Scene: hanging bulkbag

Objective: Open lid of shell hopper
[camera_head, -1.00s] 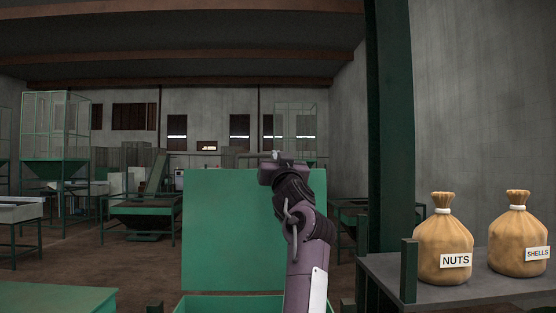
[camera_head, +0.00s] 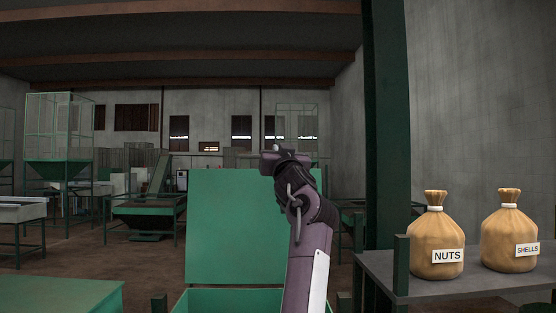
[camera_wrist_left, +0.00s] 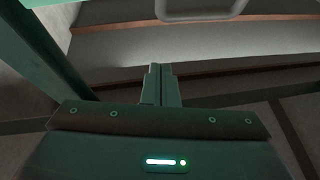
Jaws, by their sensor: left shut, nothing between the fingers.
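The green lid (camera_head: 232,225) of the hopper stands upright, raised, in the middle of the head view. The front part of the green hopper box (camera_head: 230,298) shows below it at the bottom edge. My left gripper (camera_head: 278,150) is at the lid's upper right edge in the head view, in front of it or beside it; I cannot tell whether it touches. In the left wrist view its two fingers (camera_wrist_left: 160,72) are shut together with nothing between them. A pale rounded bar (camera_wrist_left: 200,12) is at the top there. My right gripper is not in view.
A shelf (camera_head: 385,270) at right bears a NUTS bag (camera_head: 435,235) and a SHELLS bag (camera_head: 509,230). A dark green post (camera_head: 388,130) stands beside it. A green surface (camera_head: 60,298) is at lower left. Brown floor lies open between there and the lid.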

